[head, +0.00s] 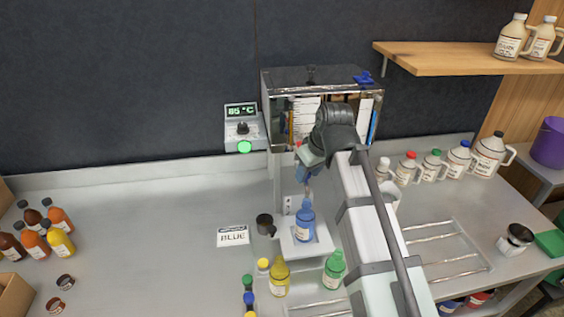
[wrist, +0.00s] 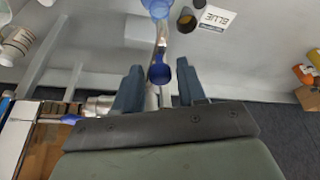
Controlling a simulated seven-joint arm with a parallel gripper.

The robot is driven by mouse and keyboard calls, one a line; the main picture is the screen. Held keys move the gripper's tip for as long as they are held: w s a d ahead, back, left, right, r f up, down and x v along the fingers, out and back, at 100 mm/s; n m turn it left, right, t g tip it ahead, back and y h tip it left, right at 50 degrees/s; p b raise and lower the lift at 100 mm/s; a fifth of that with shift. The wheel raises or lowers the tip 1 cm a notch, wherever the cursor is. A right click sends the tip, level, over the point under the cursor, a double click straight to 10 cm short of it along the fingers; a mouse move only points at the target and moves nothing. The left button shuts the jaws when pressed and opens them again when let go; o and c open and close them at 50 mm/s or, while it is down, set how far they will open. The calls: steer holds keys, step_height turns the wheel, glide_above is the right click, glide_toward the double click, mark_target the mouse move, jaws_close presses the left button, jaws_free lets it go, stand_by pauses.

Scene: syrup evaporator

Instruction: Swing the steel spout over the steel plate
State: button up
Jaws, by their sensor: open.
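The steel spout (wrist: 162,42) shows in the wrist view as a narrow bar running up from between my fingers to a blue bottle (wrist: 157,7). A round blue knob (wrist: 159,74) lies between the fingers. My gripper (wrist: 158,86) is open, one finger on each side, with gaps to the knob. In the head view my gripper (head: 309,163) is in front of the evaporator (head: 310,76), and my arm hides much of the spout. The blue bottle (head: 304,226) stands upright on a pale square plate (head: 318,245), just below the gripper.
A dark cup (head: 264,223) and a BLUE card (head: 233,236) lie left of the plate. Yellow (head: 280,279) and green (head: 333,270) bottles stand in front. A display reads 85 °C (head: 241,111). Jugs (head: 407,170) line the right side. The left counter's middle is clear.

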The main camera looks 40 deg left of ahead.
steer(key=v, duration=0.5)
stand_by(0.7)
stand_by(0.4)
